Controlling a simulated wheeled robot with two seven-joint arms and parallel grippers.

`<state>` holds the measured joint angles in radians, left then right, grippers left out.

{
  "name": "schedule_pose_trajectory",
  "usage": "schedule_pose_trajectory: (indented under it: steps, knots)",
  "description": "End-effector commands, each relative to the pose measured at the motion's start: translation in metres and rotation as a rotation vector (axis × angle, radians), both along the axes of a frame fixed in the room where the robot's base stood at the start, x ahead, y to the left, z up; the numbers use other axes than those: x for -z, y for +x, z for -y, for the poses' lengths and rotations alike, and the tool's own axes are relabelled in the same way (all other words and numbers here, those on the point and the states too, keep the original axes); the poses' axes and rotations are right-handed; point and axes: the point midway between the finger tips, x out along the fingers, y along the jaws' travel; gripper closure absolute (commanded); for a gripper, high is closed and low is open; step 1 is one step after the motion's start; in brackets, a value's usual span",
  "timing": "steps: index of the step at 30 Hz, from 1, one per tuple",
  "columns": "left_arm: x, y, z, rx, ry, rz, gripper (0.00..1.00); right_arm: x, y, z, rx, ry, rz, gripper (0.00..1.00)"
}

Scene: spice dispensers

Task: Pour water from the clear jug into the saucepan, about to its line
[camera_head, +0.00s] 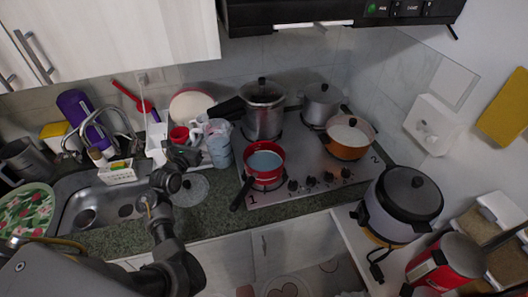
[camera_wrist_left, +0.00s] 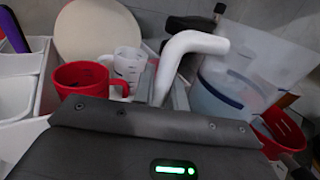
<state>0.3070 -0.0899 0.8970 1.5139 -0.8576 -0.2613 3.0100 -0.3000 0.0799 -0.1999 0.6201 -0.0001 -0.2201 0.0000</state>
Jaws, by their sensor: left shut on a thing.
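The clear jug (camera_head: 219,153) holds bluish water, and it also shows in the left wrist view (camera_wrist_left: 228,98) with its white handle (camera_wrist_left: 185,48). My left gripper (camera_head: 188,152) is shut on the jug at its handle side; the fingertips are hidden. The jug is just left of the red saucepan (camera_head: 266,165), and I cannot tell whether it is slightly tilted. The saucepan sits on the front left burner, its black handle toward the counter edge. Its inside looks grey-blue; its line is too small to make out. Part of it shows in the left wrist view (camera_wrist_left: 280,128). My right gripper is not in view.
A pressure cooker (camera_head: 262,108) stands behind the saucepan. An orange pot (camera_head: 348,138) and a grey lidded pot (camera_head: 321,103) are on the hob's right. A red mug (camera_head: 179,135) and a glass lid (camera_head: 189,190) are near my left gripper. The sink (camera_head: 85,208) lies left.

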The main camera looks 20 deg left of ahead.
Motion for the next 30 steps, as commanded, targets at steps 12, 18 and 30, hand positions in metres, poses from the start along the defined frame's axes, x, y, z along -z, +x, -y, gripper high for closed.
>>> schedule_pose_trajectory:
  steps: [12,18,30]
  knots:
    - [-0.041,0.0,0.0,-0.002,-0.001,0.004,1.0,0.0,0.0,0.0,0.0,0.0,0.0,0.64]
    - [-0.041,0.0,0.0,-0.001,0.0,0.002,1.0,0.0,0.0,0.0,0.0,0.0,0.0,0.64]
    - [-0.067,0.02,-0.01,-0.096,0.003,0.009,1.0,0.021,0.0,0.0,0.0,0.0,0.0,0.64]
